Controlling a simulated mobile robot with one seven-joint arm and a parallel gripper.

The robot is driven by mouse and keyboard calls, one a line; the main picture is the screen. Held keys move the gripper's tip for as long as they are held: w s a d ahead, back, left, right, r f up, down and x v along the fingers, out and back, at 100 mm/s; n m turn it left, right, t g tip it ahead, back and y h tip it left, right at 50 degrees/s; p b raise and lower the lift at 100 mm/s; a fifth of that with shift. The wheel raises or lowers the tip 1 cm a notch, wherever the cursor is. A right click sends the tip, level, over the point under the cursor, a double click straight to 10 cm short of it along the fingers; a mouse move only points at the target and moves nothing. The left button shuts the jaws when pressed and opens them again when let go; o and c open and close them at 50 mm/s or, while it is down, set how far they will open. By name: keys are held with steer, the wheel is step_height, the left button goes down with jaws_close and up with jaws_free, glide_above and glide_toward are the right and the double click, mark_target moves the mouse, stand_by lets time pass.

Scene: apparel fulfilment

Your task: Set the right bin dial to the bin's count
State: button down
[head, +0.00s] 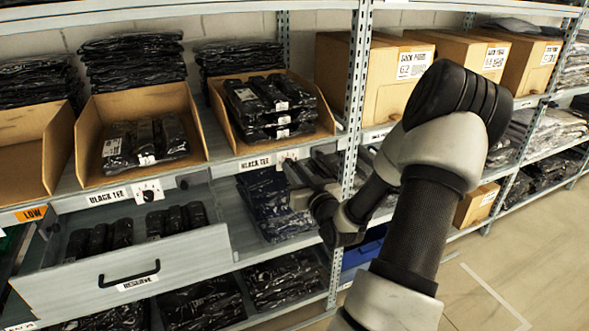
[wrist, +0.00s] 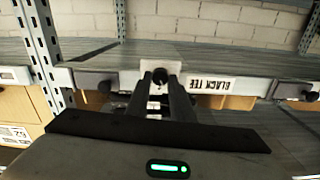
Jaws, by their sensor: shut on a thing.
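The right bin (head: 226,125) is an open cardboard bin on the shelf, holding several stacked black packaged tees with white labels. Its dial (head: 287,157) sits on the shelf edge beside a BLACK TEE label (head: 254,164). My gripper (head: 296,182) reaches the shelf edge from the right, just below this dial. In the wrist view, the two fingers of my gripper (wrist: 160,84) are closed around the dark knob of the dial (wrist: 158,75) on its white plate. The fingers cover much of the dial, and its reading is not legible.
The left BLACK TEE bin (head: 97,150) has its own dial (head: 148,192). A grey RESERVE drawer (head: 185,262) stands pulled out at lower left, holding black packs. A blank-fronted bin (head: 30,160) at far left has a LOW tag. Cardboard boxes (head: 395,75) stand right of the post.

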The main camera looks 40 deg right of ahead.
steer(key=m+p, duration=0.1)
steer(key=m, duration=0.5)
steer(key=shift+p, duration=0.4)
steer(key=m+p, duration=0.2)
steer(key=m, duration=0.4)
stand_by(0.3)
steer(key=c, duration=1.5)
jaws_free()
steer(key=shift+c, duration=0.2)
steer(key=shift+s, duration=0.1)
